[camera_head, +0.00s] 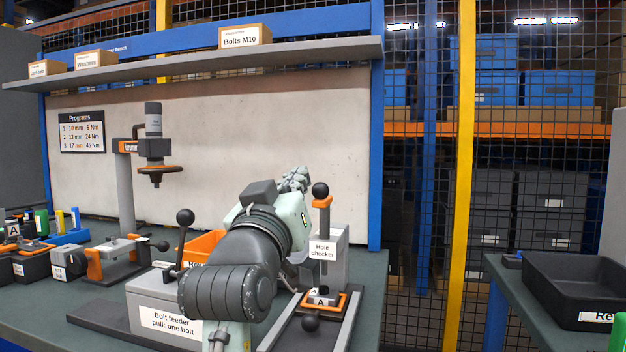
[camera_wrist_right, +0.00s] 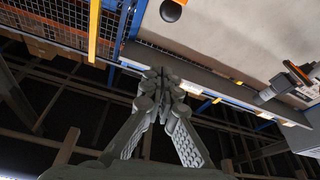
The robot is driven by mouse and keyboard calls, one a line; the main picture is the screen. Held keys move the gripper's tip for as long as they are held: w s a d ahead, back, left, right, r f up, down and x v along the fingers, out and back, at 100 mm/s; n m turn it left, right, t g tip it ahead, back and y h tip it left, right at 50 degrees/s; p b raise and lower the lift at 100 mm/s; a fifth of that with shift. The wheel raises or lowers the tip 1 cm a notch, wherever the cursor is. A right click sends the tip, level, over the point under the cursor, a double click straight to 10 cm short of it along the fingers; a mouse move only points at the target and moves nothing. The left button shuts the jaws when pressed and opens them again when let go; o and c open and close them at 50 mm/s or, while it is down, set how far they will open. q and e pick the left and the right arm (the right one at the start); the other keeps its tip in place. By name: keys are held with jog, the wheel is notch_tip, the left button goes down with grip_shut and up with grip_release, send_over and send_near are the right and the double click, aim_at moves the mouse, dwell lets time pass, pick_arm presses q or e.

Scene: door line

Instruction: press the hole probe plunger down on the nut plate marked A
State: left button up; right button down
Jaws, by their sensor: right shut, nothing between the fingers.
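The hole checker (camera_head: 333,262) stands on the bench. Its plunger has a black ball knob (camera_head: 320,190) on top and an orange collar (camera_head: 322,203), and its rod runs down above the nut plate marked A (camera_head: 321,300). The plate sits in an orange-framed holder below the rod; I cannot tell whether the rod touches it. My right gripper (camera_head: 298,174) is shut and empty, a little left of the knob and about level with it in the picture. It also shows shut in the right wrist view (camera_wrist_right: 158,78). My left gripper is not in view.
The bolt feeder (camera_head: 150,295) with a black-knobbed lever stands left of the checker, partly behind my right arm. An orange bin (camera_head: 203,246) is behind it. A driver on a stand (camera_head: 153,150) is farther left. A shelf (camera_head: 200,64) with boxes crosses above.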

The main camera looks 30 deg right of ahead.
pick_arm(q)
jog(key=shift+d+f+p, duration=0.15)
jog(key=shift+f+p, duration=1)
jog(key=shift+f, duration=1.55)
pick_arm(e)
jog(key=w+d+f, duration=0.1)
jog(key=w+d, duration=0.5)
jog(key=d, duration=0.1)
jog(key=shift+d, duration=0.15)
jog(key=shift+f, duration=0.15)
